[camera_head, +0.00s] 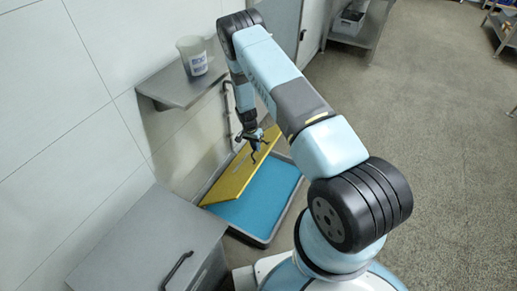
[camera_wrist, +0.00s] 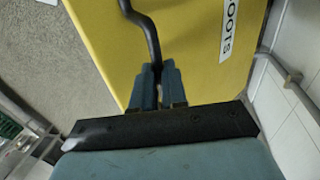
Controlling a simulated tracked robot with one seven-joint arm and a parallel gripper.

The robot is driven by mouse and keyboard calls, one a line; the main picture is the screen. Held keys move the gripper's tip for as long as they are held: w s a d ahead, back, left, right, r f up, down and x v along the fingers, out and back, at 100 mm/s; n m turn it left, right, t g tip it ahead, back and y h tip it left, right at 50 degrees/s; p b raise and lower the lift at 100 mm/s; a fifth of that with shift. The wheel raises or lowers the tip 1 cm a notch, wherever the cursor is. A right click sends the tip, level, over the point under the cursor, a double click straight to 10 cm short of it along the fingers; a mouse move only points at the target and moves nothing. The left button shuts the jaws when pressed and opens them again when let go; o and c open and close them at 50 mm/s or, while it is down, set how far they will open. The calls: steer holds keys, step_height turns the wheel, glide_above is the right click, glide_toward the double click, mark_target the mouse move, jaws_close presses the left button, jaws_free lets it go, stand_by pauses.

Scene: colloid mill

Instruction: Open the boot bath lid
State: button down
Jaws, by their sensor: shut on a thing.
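The boot bath is a grey tray (camera_head: 251,238) on the floor against the wall, with blue inside (camera_head: 265,197). Its yellow lid (camera_head: 233,180) stands tilted up along the wall side, leaving much of the blue exposed. In the wrist view the lid (camera_wrist: 205,75) fills the middle, with a white label (camera_wrist: 229,36) whose visible letters read "OOTS". A dark bent handle (camera_wrist: 148,30) rises from the lid. My gripper (camera_wrist: 156,73) is shut on this handle; in the head view my gripper (camera_head: 254,143) is at the lid's upper part.
A wall shelf (camera_head: 183,88) with a translucent beaker (camera_head: 193,56) is above and left of the bath. A grey cabinet (camera_head: 150,235) with a dark handle stands at front left. A pipe (camera_head: 228,110) runs along the wall behind the lid. Open floor (camera_head: 430,120) lies to the right.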

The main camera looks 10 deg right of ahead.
steer(key=shift+w+a+f, duration=0.1)
steer(key=shift+a+f, duration=0.05)
steer(key=shift+a, duration=0.25)
steer(key=c, duration=1.4)
jaws_free()
steer(key=shift+f, duration=0.15)
steer(key=shift+o, duration=1.2)
steer(key=shift+d, duration=0.3)
steer(key=shift+r, duration=0.75)
steer(key=s+r, duration=1.1)
steer(key=s, duration=0.3)
steer(key=shift+d+r, duration=0.3)
